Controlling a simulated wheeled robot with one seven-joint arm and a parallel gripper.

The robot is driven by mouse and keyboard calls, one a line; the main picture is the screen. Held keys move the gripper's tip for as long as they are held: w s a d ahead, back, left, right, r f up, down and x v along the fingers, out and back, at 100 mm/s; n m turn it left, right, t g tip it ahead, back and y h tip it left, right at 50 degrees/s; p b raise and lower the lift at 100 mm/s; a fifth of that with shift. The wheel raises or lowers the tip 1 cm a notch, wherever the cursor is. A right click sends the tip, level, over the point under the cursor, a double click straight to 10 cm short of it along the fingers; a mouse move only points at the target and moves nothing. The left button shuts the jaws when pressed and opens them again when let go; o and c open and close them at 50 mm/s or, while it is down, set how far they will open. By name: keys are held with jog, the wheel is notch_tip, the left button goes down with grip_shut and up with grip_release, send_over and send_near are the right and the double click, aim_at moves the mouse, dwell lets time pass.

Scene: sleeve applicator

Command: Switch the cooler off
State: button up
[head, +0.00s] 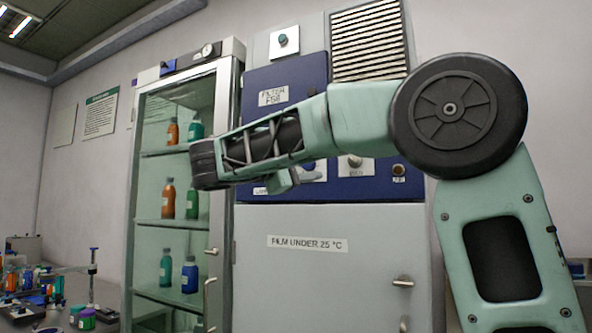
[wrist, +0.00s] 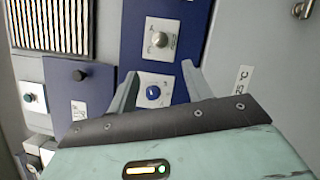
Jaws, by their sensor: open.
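The cooler appears to be the cabinet (head: 330,270) labelled "FILM UNDER 25 °C", with a blue control panel (head: 385,188) above its door. In the wrist view, a round blue knob (wrist: 153,92) on a white plate and a silver knob (wrist: 161,40) sit on that panel. The silver knob also shows in the head view (head: 355,162). I cannot read which control belongs to the cooler. My gripper (wrist: 158,68) is open and empty, its fingers on either side of the blue knob in the picture; contact is not visible. My arm hides part of the panel in the head view.
A glass-door cabinet (head: 138,195) with several bottles stands left of the panel. A blue "FILTER FS8" cover (head: 262,80), a white button box (head: 284,41) and a vent grille (head: 368,42) are higher up. A cluttered bench (head: 105,292) is at lower left.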

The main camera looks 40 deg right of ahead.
jog(key=shift+a+f, duration=0.2)
jog(key=shift+a, duration=1.25)
jog(key=s+a+f+n+t+y, duration=0.15)
jog(key=a+f+n+y, duration=0.35)
jog(key=f, duration=0.9)
jog(key=s+a+f+n+t+y, duration=0.15)
jog(key=a+f+y, duration=0.5)
jog(key=f, duration=0.65)
jog(key=s+a+f+m+g+y, duration=0.1)
jog(key=s+a+f+y, duration=0.3)
jog(key=s+a+f, duration=0.3)
jog(key=s+a+f+m+g+y, duration=0.2)
jog(key=s+a+f+y, duration=0.2)
jog(key=s+a+f, duration=0.4)
jog(key=s+f, duration=0.4)
jog(key=s, duration=0.1)
jog(key=shift+s+y, duration=0.2)
jog(key=shift+y, duration=0.15)
